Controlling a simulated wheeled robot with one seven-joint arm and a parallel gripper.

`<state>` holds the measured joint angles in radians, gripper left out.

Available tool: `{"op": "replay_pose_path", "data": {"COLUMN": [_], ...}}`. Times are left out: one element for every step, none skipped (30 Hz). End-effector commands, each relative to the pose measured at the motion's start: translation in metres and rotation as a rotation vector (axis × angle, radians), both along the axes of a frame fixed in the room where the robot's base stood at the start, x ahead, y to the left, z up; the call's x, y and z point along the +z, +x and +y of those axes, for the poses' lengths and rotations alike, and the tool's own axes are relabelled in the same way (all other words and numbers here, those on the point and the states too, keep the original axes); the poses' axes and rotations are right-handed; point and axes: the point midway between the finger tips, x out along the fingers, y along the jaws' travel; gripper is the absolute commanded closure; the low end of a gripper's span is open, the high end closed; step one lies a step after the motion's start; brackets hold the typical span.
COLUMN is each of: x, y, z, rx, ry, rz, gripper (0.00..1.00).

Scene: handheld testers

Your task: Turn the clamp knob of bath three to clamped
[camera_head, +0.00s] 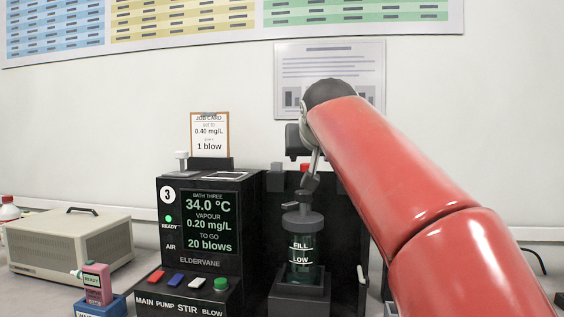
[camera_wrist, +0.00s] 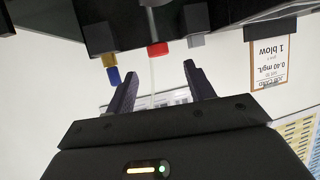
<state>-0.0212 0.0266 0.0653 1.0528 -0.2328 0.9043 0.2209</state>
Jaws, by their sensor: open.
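Bath three (camera_head: 197,240) is a black unit with a "3" badge, a lit display and a green ready light. Beside it stands a dark housing with a glass bottle (camera_head: 301,250) marked FILL and LOW. A small red part (camera_head: 305,167) and a grey block (camera_head: 277,168) sit at the housing's top. The upside-down wrist view also shows the red part (camera_wrist: 158,48) and the grey block (camera_wrist: 196,40), with a blue-tipped brass fitting (camera_wrist: 112,72). I cannot tell which part is the clamp knob. My gripper (camera_wrist: 159,62) is open and empty, its fingers near these parts.
My red arm covers the right side of the housing in the head view. A beige box (camera_head: 70,242) and a pink tester (camera_head: 97,284) in a blue holder stand at left. A job card (camera_head: 209,135) stands above the display. Coloured buttons (camera_head: 188,281) line the front.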

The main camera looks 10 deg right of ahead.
Motion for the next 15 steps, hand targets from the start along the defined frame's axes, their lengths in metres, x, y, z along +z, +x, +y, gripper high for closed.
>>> {"op": "replay_pose_path", "data": {"x": [-0.002, -0.003, -0.005, -0.007, -0.009, -0.012, -0.014, -0.016, -0.018, -0.02, -0.021, -0.023, -0.024, -0.025, -0.026], "y": [0.005, 0.008, 0.013, 0.018, 0.022, 0.029, 0.033, 0.038, 0.043, 0.047, 0.051, 0.056, 0.058, 0.061, 0.064], "z": [-0.001, -0.001, -0.002, -0.002, -0.003, -0.003, -0.004, -0.004, -0.005, -0.006, -0.006, -0.007, -0.007, -0.007, -0.008], "rx": [-0.001, -0.001, -0.001, -0.001, -0.001, -0.001, -0.001, -0.001, -0.001, -0.001, -0.001, -0.001, -0.001, -0.001, -0.001], "ry": [0.001, 0.0, 0.0, 0.0, 0.0, 0.0, 0.0, 0.0, 0.0, 0.0, 0.0, 0.0, 0.0, 0.0, 0.0], "rz": [0.001, 0.001, 0.002, 0.002, 0.002, 0.002, 0.003, 0.003, 0.002, 0.002, 0.002, 0.001, 0.001, 0.001, 0.001], "gripper": [0.46, 0.46, 0.46, 0.46, 0.46, 0.46, 0.46, 0.46, 0.46, 0.46, 0.46, 0.46, 0.46, 0.46, 0.46]}}
